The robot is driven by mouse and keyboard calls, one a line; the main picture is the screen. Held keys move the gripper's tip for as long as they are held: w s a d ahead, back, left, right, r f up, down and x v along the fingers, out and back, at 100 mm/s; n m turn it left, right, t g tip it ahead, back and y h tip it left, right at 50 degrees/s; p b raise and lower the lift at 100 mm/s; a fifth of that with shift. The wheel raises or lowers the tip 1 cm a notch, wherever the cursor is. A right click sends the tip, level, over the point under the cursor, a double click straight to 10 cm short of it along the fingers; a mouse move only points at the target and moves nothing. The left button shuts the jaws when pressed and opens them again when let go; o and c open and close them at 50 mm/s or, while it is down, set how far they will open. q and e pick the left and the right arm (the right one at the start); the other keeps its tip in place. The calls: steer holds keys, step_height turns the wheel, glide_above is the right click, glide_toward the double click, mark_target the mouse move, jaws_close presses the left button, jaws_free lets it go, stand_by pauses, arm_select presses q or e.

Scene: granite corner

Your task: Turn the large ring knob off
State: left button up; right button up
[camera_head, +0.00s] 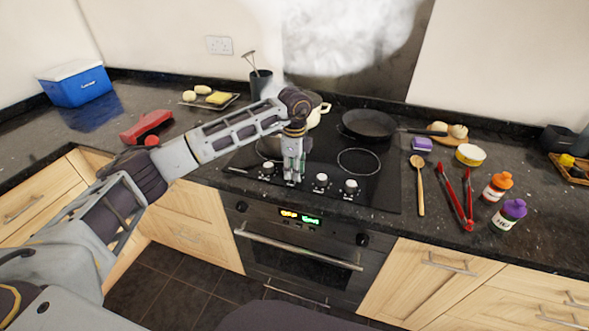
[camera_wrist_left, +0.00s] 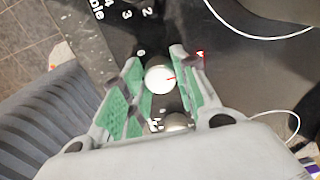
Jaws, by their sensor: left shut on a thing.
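A row of pale round knobs stands along the front of the black hob (camera_head: 385,185). My left gripper (camera_head: 294,170) points down at this row and hides the knob under it. A second round knob (camera_wrist_left: 177,121) shows behind, partly covered by the gripper. Other knobs (camera_head: 321,180) (camera_head: 350,186) stand to the right, and one (camera_head: 267,168) to the left. My right gripper is not in view.
A black frying pan (camera_head: 368,123) sits at the hob's back right, and white smoke or steam rises behind. The oven (camera_head: 300,250) is below.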

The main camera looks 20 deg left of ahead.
arm_select(q)
steer(key=o, duration=1)
steer(key=shift+o, duration=0.2)
step_height(320, 180, up, 12)
stand_by(0.4)
stand_by(0.4)
